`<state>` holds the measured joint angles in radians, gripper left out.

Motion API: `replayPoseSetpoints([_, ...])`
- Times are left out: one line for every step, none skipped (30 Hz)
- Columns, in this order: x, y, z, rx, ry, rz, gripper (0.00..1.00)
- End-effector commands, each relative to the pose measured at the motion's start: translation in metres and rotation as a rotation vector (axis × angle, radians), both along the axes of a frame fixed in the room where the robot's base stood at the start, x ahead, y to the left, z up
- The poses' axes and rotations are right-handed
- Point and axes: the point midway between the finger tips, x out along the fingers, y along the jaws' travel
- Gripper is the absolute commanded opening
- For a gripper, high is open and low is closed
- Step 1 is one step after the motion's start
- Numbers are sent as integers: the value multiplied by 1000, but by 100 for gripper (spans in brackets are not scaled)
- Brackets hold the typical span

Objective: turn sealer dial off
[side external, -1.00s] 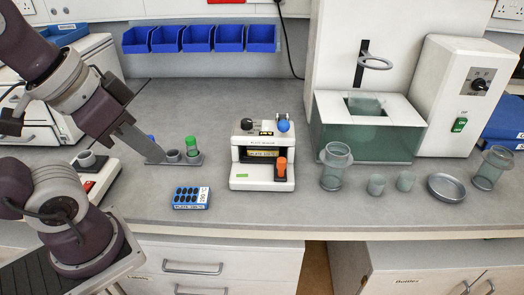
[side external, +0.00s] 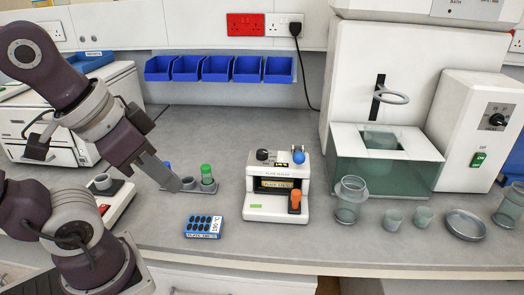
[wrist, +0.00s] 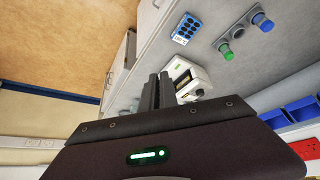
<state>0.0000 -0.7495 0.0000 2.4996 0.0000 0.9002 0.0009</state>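The white plate sealer (side external: 277,207) stands on the bench in the middle of the side view. A black dial knob (side external: 262,155) is on its top left, beside a small dark display (side external: 281,164). A blue ball knob (side external: 298,157) is at its top right and an orange handle (side external: 295,201) at its front right. The dial's setting is too small to read. My gripper (side external: 174,184) is left of the sealer, apart from it, by the tube holder. In the wrist view my gripper's fingers (wrist: 158,90) are together and empty; the sealer (wrist: 201,82) is partly hidden behind them.
A holder (side external: 209,188) with a green-capped tube (side external: 206,171) and a grey cup is near my gripper. A blue block (side external: 203,227) lies in front. Glass jars and a dish (side external: 465,225) stand right of the sealer, before a water bath (side external: 385,178). Bench behind the sealer is clear.

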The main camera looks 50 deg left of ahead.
Motion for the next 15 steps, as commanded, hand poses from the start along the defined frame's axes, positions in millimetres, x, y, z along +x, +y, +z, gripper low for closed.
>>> replayPoseSetpoints([3,1,2,7,4,-7,16])
replayPoseSetpoints([7,1,5,18,13,-17,22])
replayPoseSetpoints([17,3,11,42,33,-43,29])
replayPoseSetpoints([27,5,16,67,53,-74,35])
replayPoseSetpoints([40,8,22,96,77,-112,41])
replayPoseSetpoints([62,13,30,136,117,-174,49])
replayPoseSetpoints([80,17,34,167,150,-228,50])
replayPoseSetpoints([99,22,37,194,184,-285,50])
replayPoseSetpoints([124,30,38,223,229,-364,50])
replayPoseSetpoints([144,36,37,242,262,-425,50])
replayPoseSetpoints([164,44,34,255,293,-488,50])
replayPoseSetpoints([189,54,27,266,331,-571,50])
replayPoseSetpoints([206,62,21,271,356,-631,50])
replayPoseSetpoints([222,71,13,272,378,-688,50])
replayPoseSetpoints([240,81,2,271,402,-757,50])
